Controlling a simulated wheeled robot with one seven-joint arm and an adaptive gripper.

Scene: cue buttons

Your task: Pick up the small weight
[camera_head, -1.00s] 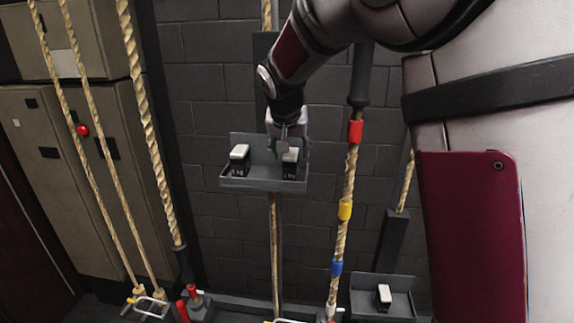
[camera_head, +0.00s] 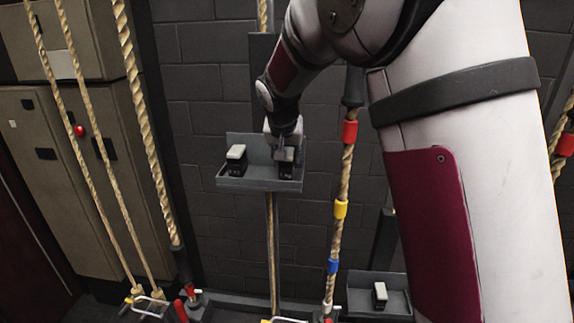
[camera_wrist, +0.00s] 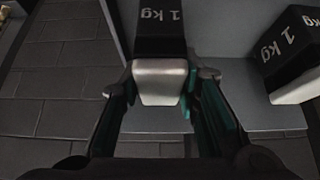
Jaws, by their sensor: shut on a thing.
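A black weight with a pale handle (camera_head: 284,171) stands at the right in the upper grey tray; in the wrist view the same weight (camera_wrist: 162,38) is marked "1 kg". My gripper (camera_head: 285,147) comes down on it from above. In the wrist view my gripper's fingers (camera_wrist: 161,84) lie on both sides of the pale handle and are shut on it. A second weight (camera_head: 237,165) stands at the left in the same tray; in the wrist view it (camera_wrist: 295,50) is also marked "1 kg". I cannot see any clear gap under the held weight.
The upper tray (camera_head: 230,184) is mounted on a post with a rope below. A lower tray (camera_head: 360,304) at the right holds another weight (camera_head: 380,296). A rope with red, yellow and blue bands (camera_head: 340,209) hangs right of the upper tray.

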